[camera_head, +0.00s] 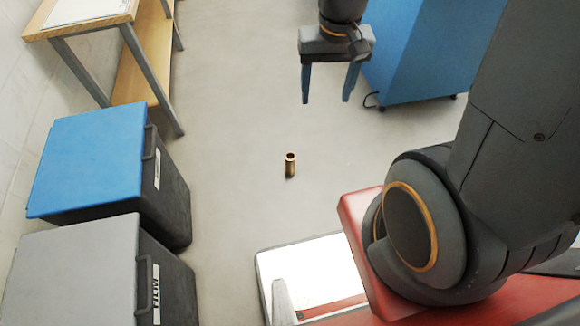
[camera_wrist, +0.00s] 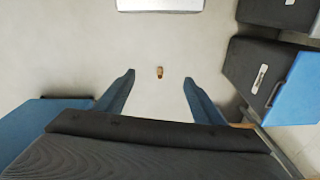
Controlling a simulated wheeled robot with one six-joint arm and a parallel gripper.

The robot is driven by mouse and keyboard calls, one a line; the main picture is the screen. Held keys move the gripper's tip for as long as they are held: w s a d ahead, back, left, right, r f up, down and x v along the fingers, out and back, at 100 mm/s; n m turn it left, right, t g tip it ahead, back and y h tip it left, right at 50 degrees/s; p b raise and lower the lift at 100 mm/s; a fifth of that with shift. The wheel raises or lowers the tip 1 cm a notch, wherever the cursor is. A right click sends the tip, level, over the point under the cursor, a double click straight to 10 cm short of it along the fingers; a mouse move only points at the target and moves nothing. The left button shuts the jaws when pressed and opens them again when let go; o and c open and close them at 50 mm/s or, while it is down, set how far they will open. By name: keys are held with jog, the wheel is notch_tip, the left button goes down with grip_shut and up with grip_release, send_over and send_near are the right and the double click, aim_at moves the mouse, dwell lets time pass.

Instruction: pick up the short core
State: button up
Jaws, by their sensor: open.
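The short core (camera_head: 290,165) is a small brown tube standing upright on the bare floor, in the middle of the head view. Its open top end faces up. In the wrist view the core (camera_wrist: 160,72) is small and lies between and a little beyond the two fingertips, well below them. My gripper (camera_head: 326,100) is open and empty, with its two blue fingers pointing down, high above the floor. In the head view it shows above and a little to the right of the core. Both fingers of my gripper (camera_wrist: 159,76) show in the wrist view.
A bin with a blue lid (camera_head: 90,155) and a grey-lidded bin labelled FILM (camera_head: 75,275) stand at the left. A wooden-topped table (camera_head: 130,75) is at the upper left. A blue cabinet (camera_head: 430,55) stands behind my gripper. The floor around the core is clear.

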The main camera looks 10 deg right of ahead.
jog(key=w+f+m+b, duration=0.3)
jog(key=w+f+b, duration=0.3)
jog(key=f, duration=0.3)
jog(key=w+f+m+b, duration=0.2)
jog(key=w+f+b, duration=0.35)
jog(key=f, duration=0.45)
jog(key=m+b, duration=1.3)
jog(key=b, duration=1.8)
send_near(291, 156)
jog(key=shift+g, duration=0.4)
jog(key=f, duration=1)
jog(key=shift+w+f, duration=0.25)
jog(key=shift+w, duration=0.1)
jog(key=shift+w+f+m+b, duration=0.1)
jog(key=shift+f+m+b, duration=0.3)
jog(key=shift+f, duration=0.15)
jog(key=shift+a+f+b, duration=0.1)
jog(key=shift+f+b, duration=2.2)
jog(key=shift+f, duration=1.45)
jog(key=shift+r, duration=0.1)
jog(key=c, duration=1.3)
jog(key=shift+r, duration=0.1)
notch_tip(291, 156, up, 10)
jog(key=p, duration=0.5)
